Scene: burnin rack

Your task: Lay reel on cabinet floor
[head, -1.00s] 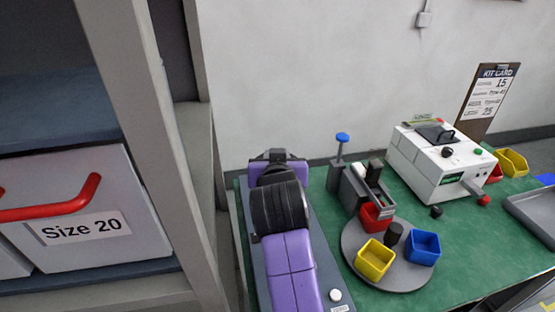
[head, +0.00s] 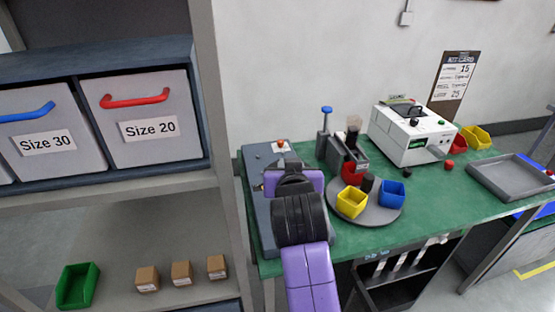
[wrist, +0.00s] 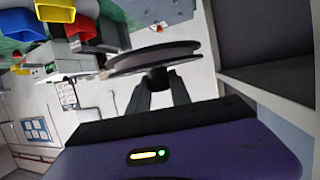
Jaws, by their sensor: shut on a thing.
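In the wrist view my gripper (wrist: 160,85) is shut on a dark, thin-edged reel (wrist: 155,58), seen nearly edge-on beyond the fingertips. The reel is off the bench surface as far as I can see. In the head view my purple and black arm covers the gripper, and the reel cannot be made out there. A grey shelf cabinet (head: 225,150) stands at the left of the head view. Its lower shelf floor (head: 120,235) is partly bare. I cannot tell whether this is the task's cabinet.
The shelf holds Size 30 (head: 45,145) and Size 20 (head: 150,130) drawers, a green bin (head: 77,287) and small brown boxes (head: 181,273). The green bench (head: 440,205) carries a white machine (head: 408,138), a turntable with bins (head: 372,211) and a grey tray (head: 510,178).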

